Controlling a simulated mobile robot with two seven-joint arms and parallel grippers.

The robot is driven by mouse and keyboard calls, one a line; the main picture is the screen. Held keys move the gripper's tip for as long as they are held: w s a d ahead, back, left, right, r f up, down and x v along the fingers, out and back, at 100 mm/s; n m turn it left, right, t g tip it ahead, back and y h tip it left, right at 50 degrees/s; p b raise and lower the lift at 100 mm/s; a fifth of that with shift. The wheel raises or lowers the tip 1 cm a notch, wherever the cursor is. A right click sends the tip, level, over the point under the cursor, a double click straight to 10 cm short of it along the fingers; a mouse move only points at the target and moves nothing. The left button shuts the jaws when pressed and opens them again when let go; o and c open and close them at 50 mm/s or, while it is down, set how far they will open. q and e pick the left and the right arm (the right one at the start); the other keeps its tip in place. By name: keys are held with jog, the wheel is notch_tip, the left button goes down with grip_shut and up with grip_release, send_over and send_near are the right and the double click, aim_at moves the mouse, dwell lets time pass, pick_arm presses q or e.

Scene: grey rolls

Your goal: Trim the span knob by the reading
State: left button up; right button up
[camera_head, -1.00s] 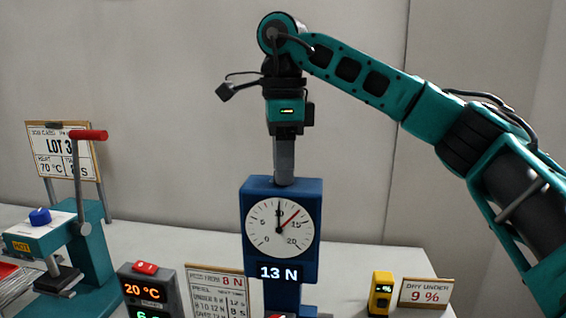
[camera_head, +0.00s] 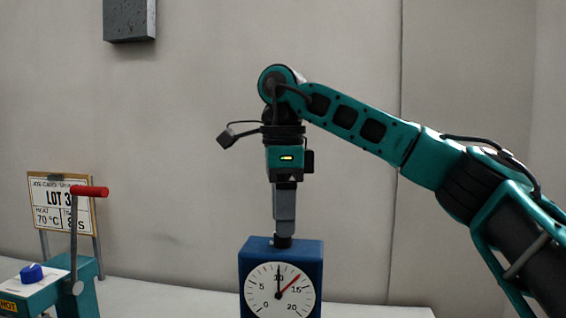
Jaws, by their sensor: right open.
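The blue gauge (camera_head: 249,262) stands on the table, its lower part cut off by the frame. On its white dial (camera_head: 265,292) a black hand points straight up at 10 and a red hand points between 10 and 15. A short dark knob (camera_head: 282,242) sits on the gauge's top. My right gripper (camera_head: 284,233) points straight down just over the knob, its jaws open but seen side-on; I cannot tell whether the fingertips still overlap the knob. The digital readout is out of frame now. My left gripper is not in view.
A teal press (camera_head: 85,287) with a red-tipped lever (camera_head: 89,191) and blue knob (camera_head: 31,272) stands at left, marked HOT. A job card (camera_head: 47,205) reads LOT 3, 70 °C. A dark grey block (camera_head: 129,22) is on the wall. Table right of the gauge looks clear.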

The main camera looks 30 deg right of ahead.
notch_tip(320, 180, up, 10)
jog(key=shift+r, duration=0.25)
dwell(0.3)
dwell(0.5)
